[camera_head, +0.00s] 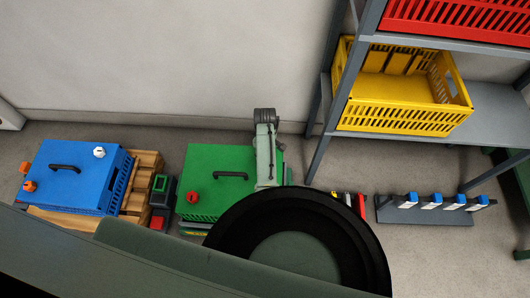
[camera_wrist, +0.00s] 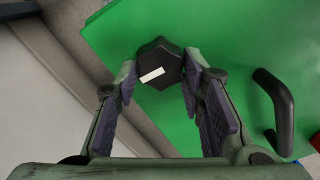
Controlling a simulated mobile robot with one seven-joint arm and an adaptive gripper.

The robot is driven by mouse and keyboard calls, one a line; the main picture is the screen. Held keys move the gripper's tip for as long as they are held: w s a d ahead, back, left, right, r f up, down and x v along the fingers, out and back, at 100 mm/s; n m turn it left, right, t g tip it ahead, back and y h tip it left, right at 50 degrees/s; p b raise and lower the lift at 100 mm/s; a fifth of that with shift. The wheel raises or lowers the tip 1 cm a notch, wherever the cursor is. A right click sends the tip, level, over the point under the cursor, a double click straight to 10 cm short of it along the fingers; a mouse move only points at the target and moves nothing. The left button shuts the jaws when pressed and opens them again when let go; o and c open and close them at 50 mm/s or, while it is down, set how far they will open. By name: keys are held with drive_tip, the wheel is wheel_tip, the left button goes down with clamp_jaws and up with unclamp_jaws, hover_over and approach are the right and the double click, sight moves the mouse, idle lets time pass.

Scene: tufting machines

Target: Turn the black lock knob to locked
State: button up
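The black lock knob (camera_wrist: 160,58) sits near a corner of the green lid (camera_wrist: 235,35) in the wrist view. It has a faceted outline and a short white stripe, slightly tilted. My gripper (camera_wrist: 160,71) has one finger on each side of the knob. The fingers are spread, and narrow gaps seem to show beside the knob; contact is hard to judge. In the head view my arm's end covers the right part of the green lid (camera_head: 215,160), and the knob is hidden there.
A black handle (camera_wrist: 276,110) stands on the lid right of my gripper. A red knob (camera_head: 191,168) is on the green lid's left part. A blue-lidded box (camera_head: 75,185) stands left. A shelf with a yellow crate (camera_head: 405,122) stands right.

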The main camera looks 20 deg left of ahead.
drive_tip(key=o, duration=0.4)
drive_tip(key=shift+c, duration=0.2)
wheel_tip(320, 180, up, 12)
idle(0.4)
idle(0.4)
